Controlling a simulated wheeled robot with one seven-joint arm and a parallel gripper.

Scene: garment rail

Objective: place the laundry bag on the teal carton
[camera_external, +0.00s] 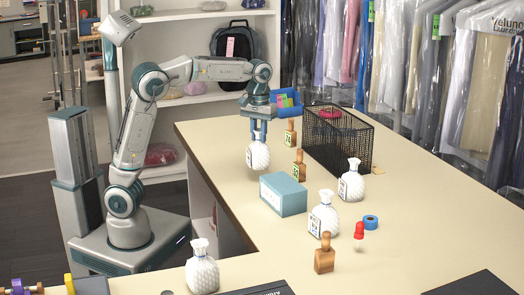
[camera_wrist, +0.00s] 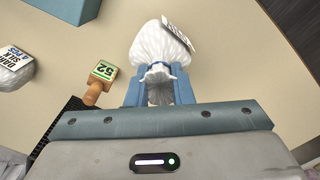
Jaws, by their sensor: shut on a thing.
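My gripper (camera_external: 258,127) is shut on the neck of a white laundry bag (camera_external: 258,155) with a tag. In the wrist view the bag (camera_wrist: 160,45) hangs between the blue fingers of my gripper (camera_wrist: 158,92). The bag is above the counter near its left edge; I cannot tell whether its bottom touches the counter. The teal carton (camera_external: 284,196) sits on the counter, nearer the camera and slightly right of the held bag. Its top is bare. In the wrist view the carton (camera_wrist: 72,8) shows at the top left.
Other white bags stand on the counter (camera_external: 440,235): one right (camera_external: 351,181), one beyond the carton's right corner (camera_external: 325,216), one in front (camera_external: 202,270). Wooden stamps (camera_external: 299,166), a black mesh basket (camera_external: 345,150), blue tape (camera_external: 370,222) and a red-topped item (camera_external: 359,231) are also there.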

